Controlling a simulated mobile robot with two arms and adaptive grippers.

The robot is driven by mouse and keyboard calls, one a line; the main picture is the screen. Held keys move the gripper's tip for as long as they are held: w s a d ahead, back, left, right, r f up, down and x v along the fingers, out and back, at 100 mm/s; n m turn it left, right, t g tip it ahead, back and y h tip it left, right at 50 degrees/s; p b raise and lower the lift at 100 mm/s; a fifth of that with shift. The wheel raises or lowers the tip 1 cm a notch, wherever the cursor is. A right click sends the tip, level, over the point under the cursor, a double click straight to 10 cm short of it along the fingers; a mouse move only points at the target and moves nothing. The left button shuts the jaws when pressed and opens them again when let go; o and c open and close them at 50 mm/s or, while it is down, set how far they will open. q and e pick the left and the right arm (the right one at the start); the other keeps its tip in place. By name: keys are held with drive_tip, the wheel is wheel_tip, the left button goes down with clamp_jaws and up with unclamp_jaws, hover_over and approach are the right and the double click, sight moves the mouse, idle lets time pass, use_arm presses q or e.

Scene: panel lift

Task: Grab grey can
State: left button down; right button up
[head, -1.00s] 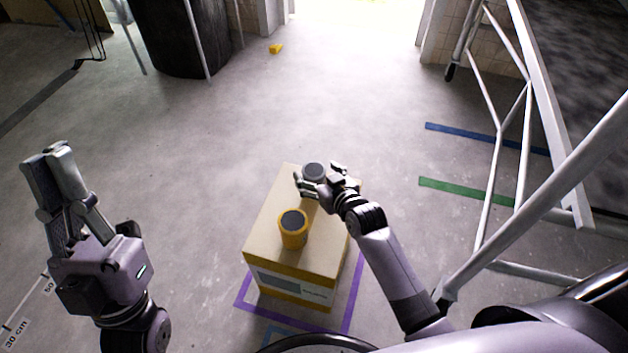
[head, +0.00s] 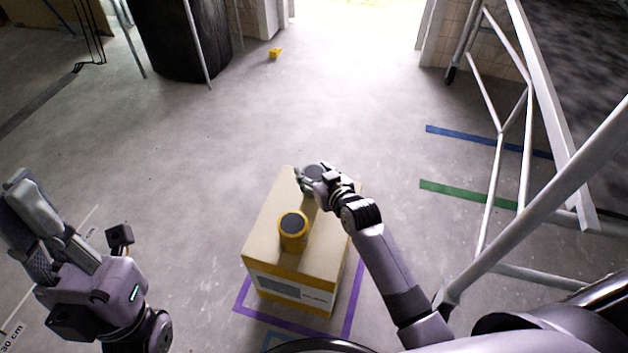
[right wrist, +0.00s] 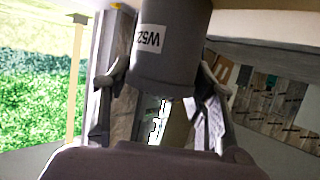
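The grey can (head: 314,171) stands at the far end of a cardboard box's top, mostly hidden by my gripper in the head view. In the right wrist view the grey can (right wrist: 170,55) appears upside down with a white label. My right gripper (head: 313,178) has one finger on each side of the can. In the right wrist view its fingers (right wrist: 165,82) press against the can's two sides. My left gripper (head: 24,196) is raised at the left, away from the box; its finger gap is not clear.
A yellow can with a dark top (head: 293,231) stands near the front of the box (head: 265,225). Purple tape (head: 354,297) surrounds the box on the floor. A white metal frame (head: 484,235) stands at right. Open floor lies beyond the box.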

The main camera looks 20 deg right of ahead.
drive_tip(key=c, duration=0.6)
drive_tip(key=shift+c, duration=0.6)
drive_tip(key=shift+r, duration=0.2)
